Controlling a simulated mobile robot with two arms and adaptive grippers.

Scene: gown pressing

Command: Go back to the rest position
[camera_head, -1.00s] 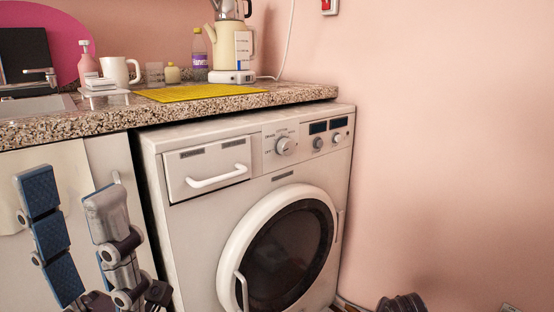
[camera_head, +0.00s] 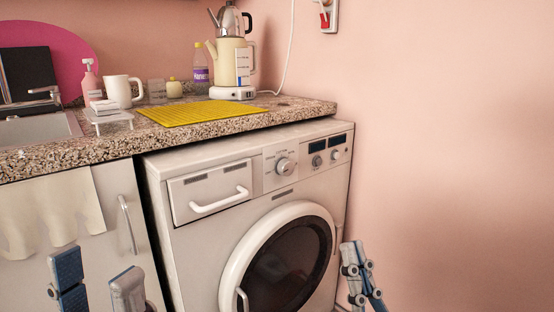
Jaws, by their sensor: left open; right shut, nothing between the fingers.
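My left gripper (camera_head: 98,285) is at the bottom left, in front of the white cabinet door. Its two fingers stand apart with nothing between them, and its lower part is cut off by the picture's edge. My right gripper (camera_head: 361,268) is at the lower right, beside the washing machine's front right edge and against the pink wall. Its fingers are together and hold nothing. The washing machine (camera_head: 180,249) has its round door (camera_head: 230,288) and its drawer (camera_head: 186,201) shut.
The speckled counter (camera_head: 290,113) above carries a yellow mat (camera_head: 205,112), a white mug (camera_head: 122,89), a pink soap bottle (camera_head: 89,83), a purple-labelled bottle (camera_head: 200,69) and a kettle (camera_head: 231,60). A cloth (camera_head: 45,212) hangs over the cabinet. The wall at right is clear.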

